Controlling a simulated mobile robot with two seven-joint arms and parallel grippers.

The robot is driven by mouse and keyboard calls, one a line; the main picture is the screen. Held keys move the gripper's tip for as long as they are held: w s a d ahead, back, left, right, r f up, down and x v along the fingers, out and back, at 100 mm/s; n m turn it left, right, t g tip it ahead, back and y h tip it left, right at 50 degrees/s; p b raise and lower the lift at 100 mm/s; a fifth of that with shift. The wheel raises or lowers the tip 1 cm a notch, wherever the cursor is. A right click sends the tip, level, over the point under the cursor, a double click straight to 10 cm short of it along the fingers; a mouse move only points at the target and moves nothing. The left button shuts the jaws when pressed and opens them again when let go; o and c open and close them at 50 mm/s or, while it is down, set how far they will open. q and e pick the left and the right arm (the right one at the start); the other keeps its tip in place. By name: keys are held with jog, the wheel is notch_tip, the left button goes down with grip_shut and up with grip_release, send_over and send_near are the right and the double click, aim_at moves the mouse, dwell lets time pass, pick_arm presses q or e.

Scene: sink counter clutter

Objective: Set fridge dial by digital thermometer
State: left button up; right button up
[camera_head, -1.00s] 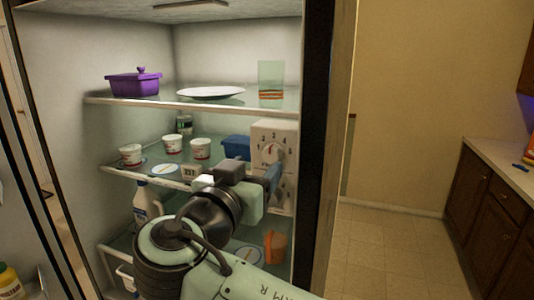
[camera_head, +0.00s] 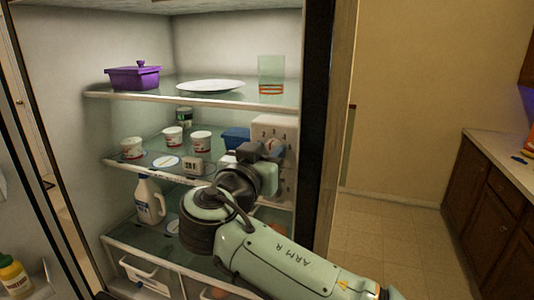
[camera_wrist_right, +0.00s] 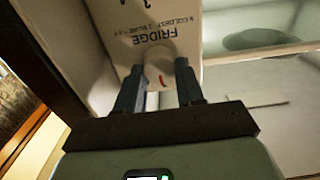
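The fridge dial's white panel (camera_head: 269,125) stands at the right end of the middle shelf. My right gripper (camera_head: 273,150) is in front of it and hides most of the dial. In the right wrist view, the panel (camera_wrist_right: 155,20) reads "FRIDGE", and the dial knob with a red mark (camera_wrist_right: 161,79) lies between the two fingers of my right gripper (camera_wrist_right: 159,75). The fingers are apart, on either side of the knob; firm contact cannot be told. My left gripper is out of view.
White cups (camera_head: 173,136) and a blue container (camera_head: 236,138) share the middle shelf. Above are a purple dish (camera_head: 133,77), a white plate (camera_head: 210,87) and a glass (camera_head: 271,72). A white jug (camera_head: 149,201) stands below. The fridge's right edge (camera_head: 317,130) is close to my arm.

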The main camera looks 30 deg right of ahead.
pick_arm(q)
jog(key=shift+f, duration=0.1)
pick_arm(e)
jog(key=shift+n, duration=0.4)
jog(key=n, duration=0.2)
jog(key=shift+n, duration=0.4)
jog(key=n, duration=0.3)
jog(key=shift+w+n, duration=0.1)
jog(key=shift+n, duration=0.3)
jog(key=n+p, duration=0.1)
jog(key=n, duration=0.3)
jog(key=shift+a, duration=0.1)
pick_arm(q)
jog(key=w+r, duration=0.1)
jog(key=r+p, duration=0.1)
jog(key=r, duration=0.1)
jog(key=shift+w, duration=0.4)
pick_arm(e)
jog(key=n, duration=0.4)
jog(key=shift+f, duration=0.1)
jog(key=shift+n, duration=0.4)
jog(key=o, duration=1)
jog(key=shift+o, duration=0.2)
